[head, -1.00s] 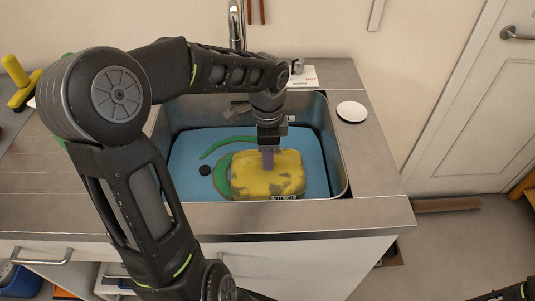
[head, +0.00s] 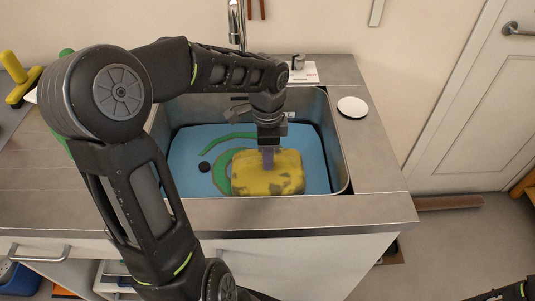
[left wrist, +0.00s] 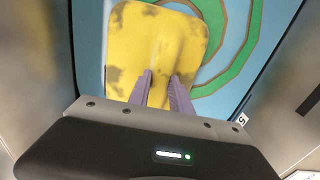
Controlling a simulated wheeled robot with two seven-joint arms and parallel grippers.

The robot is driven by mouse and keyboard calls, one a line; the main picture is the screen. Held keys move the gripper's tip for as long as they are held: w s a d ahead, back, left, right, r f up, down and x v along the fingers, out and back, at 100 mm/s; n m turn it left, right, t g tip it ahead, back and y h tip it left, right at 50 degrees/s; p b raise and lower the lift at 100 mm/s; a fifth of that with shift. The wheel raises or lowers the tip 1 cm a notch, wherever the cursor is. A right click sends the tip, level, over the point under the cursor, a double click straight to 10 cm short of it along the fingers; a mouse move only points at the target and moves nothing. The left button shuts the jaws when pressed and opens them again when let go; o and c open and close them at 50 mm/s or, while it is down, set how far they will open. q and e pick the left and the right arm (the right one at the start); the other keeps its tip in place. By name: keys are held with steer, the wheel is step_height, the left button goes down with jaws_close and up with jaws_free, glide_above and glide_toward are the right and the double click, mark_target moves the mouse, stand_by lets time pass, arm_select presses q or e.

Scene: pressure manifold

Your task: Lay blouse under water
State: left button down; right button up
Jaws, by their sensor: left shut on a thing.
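The blouse appears to be the yellow, folded, block-like bundle with dark patches (head: 268,181), lying in the sink at the lower middle of its blue area (head: 315,172). I cannot tell whether that blue is water or the sink's bottom. My left gripper (head: 267,158) reaches down from above onto the yellow bundle. Its purple-grey fingers are shut on the bundle's top, pinching a raised part between them. The left wrist view shows the yellow bundle (left wrist: 155,45) beyond the fingers. My right gripper is not in view; only a bit of my right arm shows at the bottom right corner.
The metal sink (head: 338,150) has walls around the blue area. A green curved band (head: 222,172) and a black disc (head: 204,166) lie beside the bundle. A faucet (head: 236,25) stands behind. A white round dish (head: 352,108) sits on the counter (head: 378,165) at the right.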

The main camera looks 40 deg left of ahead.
arm_select(q)
steer(key=shift+f, duration=0.45)
stand_by(0.3)
steer(key=c, duration=1.1)
jaws_free()
steer(key=shift+r, duration=3.95)
steer(key=shift+r, duration=0.1)
